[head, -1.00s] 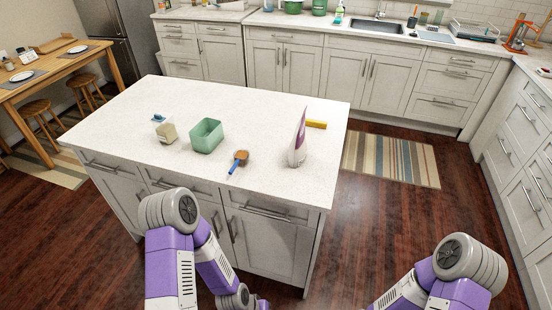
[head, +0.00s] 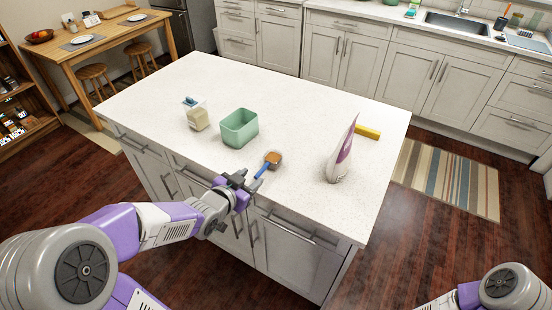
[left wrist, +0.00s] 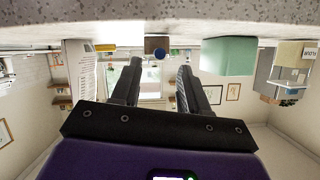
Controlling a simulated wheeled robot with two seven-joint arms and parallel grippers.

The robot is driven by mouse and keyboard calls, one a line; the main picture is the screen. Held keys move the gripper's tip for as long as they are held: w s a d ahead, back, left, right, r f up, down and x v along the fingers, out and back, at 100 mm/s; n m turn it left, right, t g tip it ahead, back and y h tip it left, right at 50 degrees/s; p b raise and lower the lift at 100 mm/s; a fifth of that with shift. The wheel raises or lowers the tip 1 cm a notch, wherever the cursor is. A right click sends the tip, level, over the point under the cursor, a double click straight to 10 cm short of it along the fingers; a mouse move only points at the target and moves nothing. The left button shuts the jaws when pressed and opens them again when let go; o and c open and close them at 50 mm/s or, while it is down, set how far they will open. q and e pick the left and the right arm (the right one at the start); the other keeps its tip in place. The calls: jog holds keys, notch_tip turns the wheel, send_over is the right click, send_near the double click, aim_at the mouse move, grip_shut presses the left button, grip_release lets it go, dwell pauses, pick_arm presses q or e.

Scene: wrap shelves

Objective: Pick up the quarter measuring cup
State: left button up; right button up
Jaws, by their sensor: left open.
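The measuring cup (head: 273,159) lies on the white island top near its front edge. It has a brown bowl and a blue handle that points towards my left gripper (head: 246,184). My left gripper is open and empty at the front edge of the island, just short of the handle's end. In the left wrist view, which is upside down, the cup (left wrist: 155,43) shows end-on between the spread fingers of the left gripper (left wrist: 157,68), beyond their tips. Only part of my right arm shows at the lower right; its gripper is out of view.
A green open container (head: 239,129) stands behind and left of the cup. The island top (head: 310,110) is otherwise clear.

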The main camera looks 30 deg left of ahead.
aim_at(261, 170)
pick_arm(q)
jog(key=b+x, duration=0.3)
jog(key=x, duration=0.3)
jog(key=shift+w+d, duration=0.15)
jog(key=shift+w, duration=0.45)
jog(key=shift+c, duration=0.2)
grip_shut()
